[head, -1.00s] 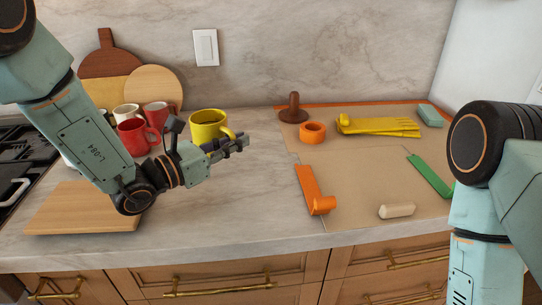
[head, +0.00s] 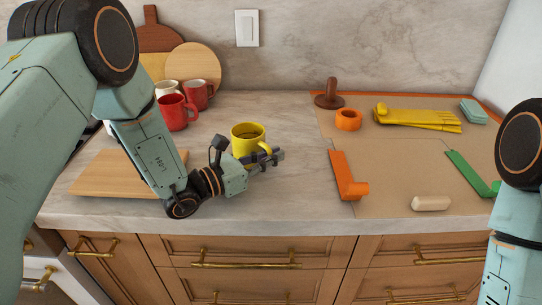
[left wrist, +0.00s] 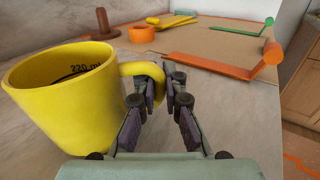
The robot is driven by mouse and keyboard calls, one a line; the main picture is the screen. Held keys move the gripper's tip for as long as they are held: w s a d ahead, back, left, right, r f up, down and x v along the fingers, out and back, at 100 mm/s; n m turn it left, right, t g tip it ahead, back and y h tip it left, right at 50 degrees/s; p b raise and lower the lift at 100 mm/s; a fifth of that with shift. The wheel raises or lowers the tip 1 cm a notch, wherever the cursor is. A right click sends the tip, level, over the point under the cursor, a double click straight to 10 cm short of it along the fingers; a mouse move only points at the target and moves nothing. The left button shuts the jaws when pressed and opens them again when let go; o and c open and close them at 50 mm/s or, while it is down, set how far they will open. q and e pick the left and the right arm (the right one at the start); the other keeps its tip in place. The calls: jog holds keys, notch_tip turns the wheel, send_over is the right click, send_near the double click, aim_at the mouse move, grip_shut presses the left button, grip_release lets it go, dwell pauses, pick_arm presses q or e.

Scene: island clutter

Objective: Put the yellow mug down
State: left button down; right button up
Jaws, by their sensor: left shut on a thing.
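The yellow mug (head: 247,142) is upright over the marble counter, left of the brown mat. My left gripper (head: 272,158) is at its right side, shut on the handle. In the left wrist view the yellow mug (left wrist: 65,95) fills the left, with dark markings inside, and its handle reaches between the fingertips of my left gripper (left wrist: 163,85). I cannot tell whether the mug's base touches the counter. My right gripper is not in view; only part of my right arm shows at the right edge.
Red mugs (head: 178,112) and a white mug stand behind left, by round boards (head: 193,66). A wooden board (head: 110,173) lies left. Bare counter (head: 290,195) lies in front.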

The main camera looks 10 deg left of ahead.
pick_arm(q)
jog(key=c, duration=1.8)
grip_release()
jog(key=shift+w+f, duration=0.1)
jog(key=o, duration=0.4)
jog(key=shift+s+d+r, duration=0.2)
jog(key=shift+s+d, duration=0.1)
jog(key=shift+c, duration=0.2)
jog(key=shift+w+a+f, duration=0.1)
jog(key=shift+w+a, duration=0.05)
jog(key=shift+a, duration=0.2)
jog(key=v, duration=0.8)
jog(key=shift+s+a+p, duration=0.2)
jog(key=shift+s+p, duration=0.1)
jog(key=shift+v, duration=1.15)
jog(key=shift+s+a, duration=0.2)
jog(key=shift+s, duration=0.15)
jog(key=shift+d, duration=0.1)
